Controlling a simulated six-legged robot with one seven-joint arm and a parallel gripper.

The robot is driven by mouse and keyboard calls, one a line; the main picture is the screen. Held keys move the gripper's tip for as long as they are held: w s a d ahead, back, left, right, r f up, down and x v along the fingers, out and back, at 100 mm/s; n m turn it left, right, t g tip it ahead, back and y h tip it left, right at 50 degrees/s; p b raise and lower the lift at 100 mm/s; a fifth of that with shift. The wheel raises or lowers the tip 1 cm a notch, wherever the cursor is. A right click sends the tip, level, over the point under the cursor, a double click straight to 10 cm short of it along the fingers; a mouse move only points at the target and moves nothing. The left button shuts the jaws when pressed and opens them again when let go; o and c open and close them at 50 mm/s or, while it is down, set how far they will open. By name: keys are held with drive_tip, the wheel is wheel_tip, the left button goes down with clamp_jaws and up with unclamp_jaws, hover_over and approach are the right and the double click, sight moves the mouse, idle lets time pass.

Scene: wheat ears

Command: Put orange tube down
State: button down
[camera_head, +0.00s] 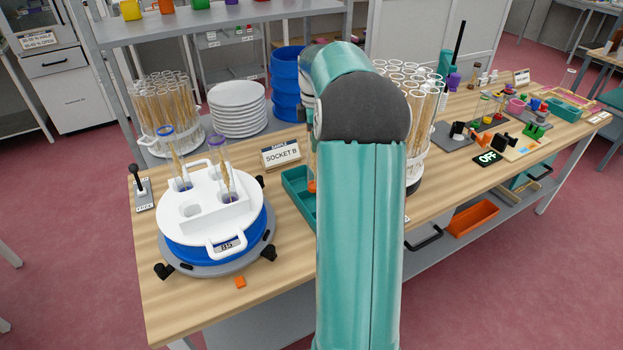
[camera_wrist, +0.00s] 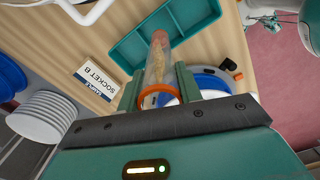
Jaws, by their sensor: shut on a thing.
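My gripper (camera_wrist: 158,86) is shut on the orange tube (camera_wrist: 157,68), a clear tube with an orange rim and a wheat ear inside. In the wrist view the rim is near the fingers and the orange-tinted far end points toward the teal divided tray (camera_wrist: 203,10). The tube's far end overlaps the tray; I cannot tell whether it touches. In the head view the teal tray (camera_head: 297,197) shows left of my arm, with a small orange bit of the tube (camera_head: 312,186) over it. My arm hides the gripper there.
The SOCKET B sign (camera_head: 281,154) stands behind the tray. A white rack (camera_head: 208,215) with two tubes sits on a blue round base at left. Stacked plates (camera_head: 237,108) and tube bundles stand behind. An orange block (camera_head: 240,282) lies near the front edge.

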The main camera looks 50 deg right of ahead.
wheel_tip(320, 180, down, 8)
drive_tip(key=shift+r, duration=0.2)
drive_tip(key=shift+f, duration=0.15)
drive_tip(key=c, duration=0.9)
unclamp_jaws()
drive_tip(key=shift+c, duration=0.2)
